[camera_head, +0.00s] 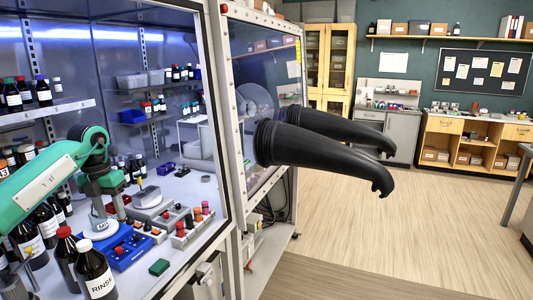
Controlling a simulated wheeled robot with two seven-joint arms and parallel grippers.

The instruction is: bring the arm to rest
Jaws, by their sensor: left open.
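My left arm comes in from the left, green and white, and bends down at the wrist. My left gripper (106,208) points down over the work floor of the glass-fronted cabinet (218,130), above a blue tray (128,252). It is open, and I see nothing held in it. The fingertips are small, and whether they touch anything below is hard to tell. My right gripper is not in view. Two black gloves (320,153) stick out to the right from the cabinet's side panel.
A bottle marked RINSE (96,274) and other dark bottles stand close by the arm at front left. The wooden floor (400,225) at right is clear.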

